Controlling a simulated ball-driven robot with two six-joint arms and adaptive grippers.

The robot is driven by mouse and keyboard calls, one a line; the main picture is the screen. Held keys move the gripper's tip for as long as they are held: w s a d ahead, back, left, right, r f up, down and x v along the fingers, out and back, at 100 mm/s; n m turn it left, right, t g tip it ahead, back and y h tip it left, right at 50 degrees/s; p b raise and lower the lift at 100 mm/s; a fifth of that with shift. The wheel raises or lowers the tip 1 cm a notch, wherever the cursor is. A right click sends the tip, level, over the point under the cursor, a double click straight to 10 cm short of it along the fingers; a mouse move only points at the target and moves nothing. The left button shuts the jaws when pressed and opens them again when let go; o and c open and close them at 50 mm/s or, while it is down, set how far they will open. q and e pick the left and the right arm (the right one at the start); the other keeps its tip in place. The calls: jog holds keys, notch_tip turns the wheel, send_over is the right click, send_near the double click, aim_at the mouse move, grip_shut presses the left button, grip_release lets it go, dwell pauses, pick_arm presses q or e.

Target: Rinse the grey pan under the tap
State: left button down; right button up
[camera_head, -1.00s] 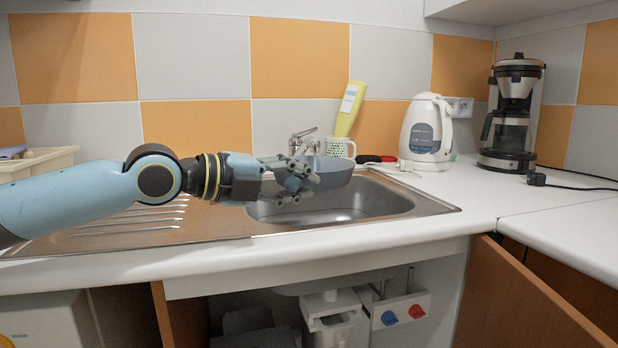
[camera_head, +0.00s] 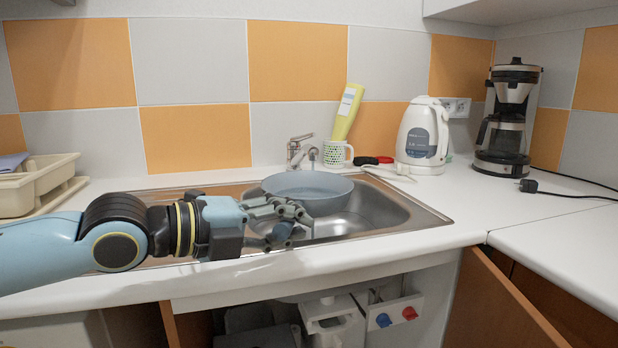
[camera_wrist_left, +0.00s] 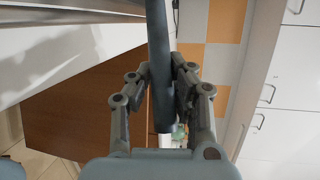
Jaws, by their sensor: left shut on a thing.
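The grey pan (camera_head: 312,188) is over the sink basin (camera_head: 372,212) in the head view, close in front of the tap (camera_head: 299,150). Its round open top faces up and toward me. My left gripper (camera_head: 290,222) is shut on the pan's handle, at the near side of the pan. In the left wrist view the handle (camera_wrist_left: 160,70) runs between the two fingers (camera_wrist_left: 160,95). The tap's spout end is near the pan's far rim; I see no clear water stream. My right gripper is not in view.
A patterned cup (camera_head: 336,153) and a yellow bottle (camera_head: 347,112) stand behind the sink. A white kettle (camera_head: 421,138) and a coffee maker (camera_head: 508,120) stand at the right. A cream dish rack (camera_head: 42,186) is at the left. The right counter is mostly free.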

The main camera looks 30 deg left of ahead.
pick_arm(q)
jog(key=s+d, duration=0.1)
jog(key=s+d+p, duration=0.1)
jog(key=s, duration=0.3)
jog(key=shift+s+d+r+p, duration=0.1)
jog(key=shift+d+p, duration=0.3)
